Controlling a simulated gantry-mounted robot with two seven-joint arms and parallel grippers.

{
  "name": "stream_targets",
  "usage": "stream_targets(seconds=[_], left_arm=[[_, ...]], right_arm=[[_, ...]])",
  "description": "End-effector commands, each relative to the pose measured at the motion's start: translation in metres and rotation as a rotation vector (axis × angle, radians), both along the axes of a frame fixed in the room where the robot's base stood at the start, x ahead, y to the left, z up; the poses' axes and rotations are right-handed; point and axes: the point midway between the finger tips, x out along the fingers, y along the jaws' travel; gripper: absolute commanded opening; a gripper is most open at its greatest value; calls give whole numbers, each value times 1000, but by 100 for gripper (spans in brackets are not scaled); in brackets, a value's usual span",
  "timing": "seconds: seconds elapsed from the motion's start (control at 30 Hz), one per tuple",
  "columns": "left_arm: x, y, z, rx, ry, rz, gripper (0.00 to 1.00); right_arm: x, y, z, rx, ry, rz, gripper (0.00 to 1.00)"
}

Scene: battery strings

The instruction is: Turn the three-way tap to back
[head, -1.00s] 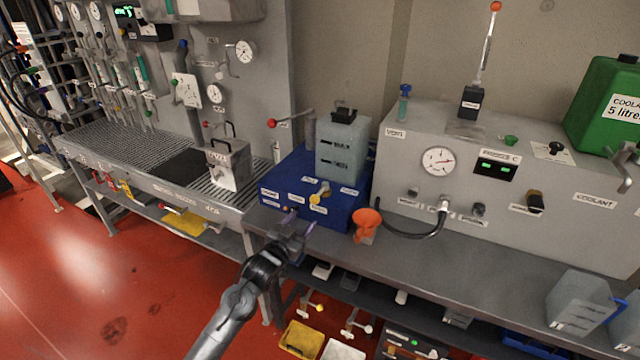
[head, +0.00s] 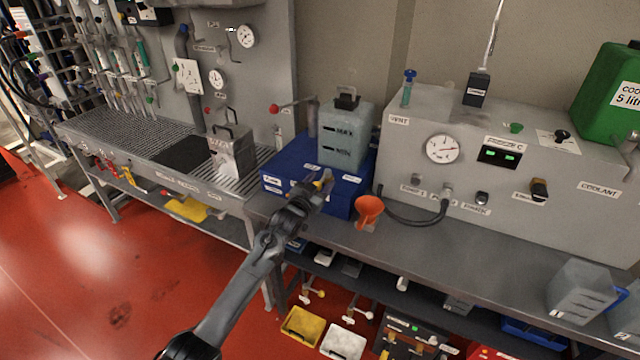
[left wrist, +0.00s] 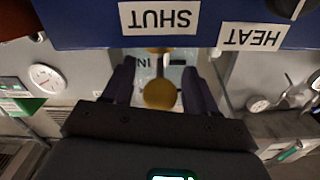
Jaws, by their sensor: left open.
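The three-way tap shows as a yellow handle (head: 319,185) on the front of the blue box (head: 338,205), partly hidden by my left gripper. In the left wrist view the yellow round end of the handle (left wrist: 160,94) lies between my two dark fingers. My left gripper (head: 320,190) is open, with one finger on each side of the handle and a visible gap to each. White labels on the blue box read SHUT (left wrist: 159,18) and HEAT (left wrist: 254,36), upside down in the left wrist view. My right gripper is in neither view.
A grey translucent tank (head: 346,135) stands on the blue box. An orange funnel (head: 368,211) stands close to the right of my gripper, beside a black hose (head: 415,221). A lever with a red knob (head: 274,108) is behind.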

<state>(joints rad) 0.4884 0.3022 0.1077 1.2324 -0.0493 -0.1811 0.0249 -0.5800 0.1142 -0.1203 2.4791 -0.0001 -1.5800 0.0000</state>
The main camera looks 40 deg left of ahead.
Motion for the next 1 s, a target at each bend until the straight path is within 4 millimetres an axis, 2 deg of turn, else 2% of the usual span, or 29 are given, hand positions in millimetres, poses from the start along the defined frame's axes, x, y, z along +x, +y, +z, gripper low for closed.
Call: stream_targets(seconds=[0.37,0.73,1.0], left_arm=[[3,1,0,0,0,0,56],[2,1,0,0,1,0,0],[2,1,0,-1,1,5,0]], right_arm=[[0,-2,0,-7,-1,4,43],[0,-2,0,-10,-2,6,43],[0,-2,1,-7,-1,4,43]])
